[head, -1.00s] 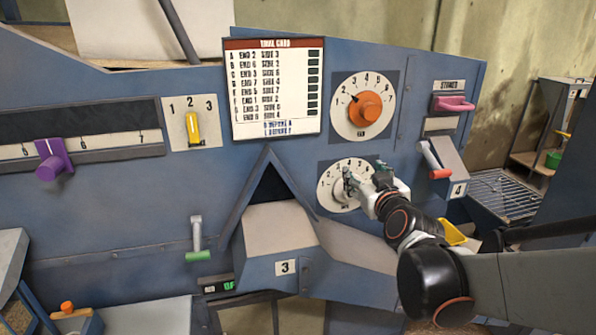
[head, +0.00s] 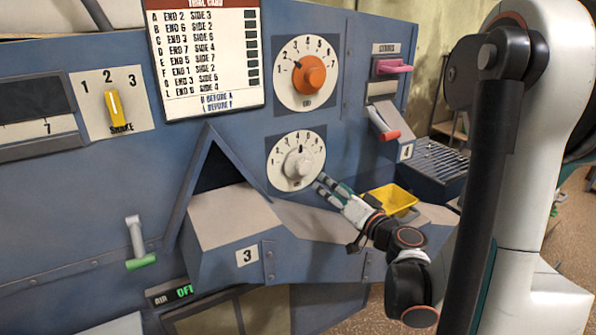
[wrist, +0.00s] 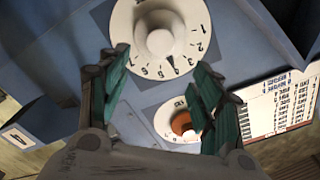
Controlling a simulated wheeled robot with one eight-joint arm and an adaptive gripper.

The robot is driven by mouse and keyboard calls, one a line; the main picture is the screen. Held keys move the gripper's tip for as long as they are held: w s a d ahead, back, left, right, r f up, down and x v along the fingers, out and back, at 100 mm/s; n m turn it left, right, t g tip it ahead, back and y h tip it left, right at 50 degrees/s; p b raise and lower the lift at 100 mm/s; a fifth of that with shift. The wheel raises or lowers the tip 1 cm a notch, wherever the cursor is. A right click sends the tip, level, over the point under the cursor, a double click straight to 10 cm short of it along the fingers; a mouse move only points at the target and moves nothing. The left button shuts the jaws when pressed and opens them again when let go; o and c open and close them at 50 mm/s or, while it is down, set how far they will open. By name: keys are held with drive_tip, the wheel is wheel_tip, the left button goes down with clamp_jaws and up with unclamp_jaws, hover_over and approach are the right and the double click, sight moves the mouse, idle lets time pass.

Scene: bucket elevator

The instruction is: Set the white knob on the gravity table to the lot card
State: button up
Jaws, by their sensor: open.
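The white knob (head: 298,163) sits on a round white dial numbered 1 to 7, its dark pointer near 4. In the wrist view the knob (wrist: 160,40) faces me, its pointer also near 4. My gripper (head: 324,184) is open and empty, just off the knob's lower right in the head view; its fingers (wrist: 158,62) are spread, with nothing between them. The card (head: 205,55) lists END and SIDE numbers in lettered rows; the first reads END 2, SIDE 3. Its bottom lines are partly unclear. The white dial's label is too small to read.
An orange knob (head: 309,75) on the END dial is above, pointing near 2. A yellow knob (head: 114,108), green-tipped lever (head: 138,245), red-tipped lever (head: 384,125) and pink handle (head: 393,67) are around. A sloped housing marked 3 (head: 225,230) juts out below left.

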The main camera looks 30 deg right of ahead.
sight(307, 168)
drive_tip(key=w, duration=0.4)
drive_tip(key=w+b, duration=0.1)
drive_tip(key=w, duration=0.4)
drive_tip(key=w+b, duration=0.1)
drive_tip(key=w, duration=0.3)
drive_tip(key=shift+w+a, duration=0.15)
drive_tip(key=shift+a, duration=0.1)
drive_tip(key=c, duration=1.1)
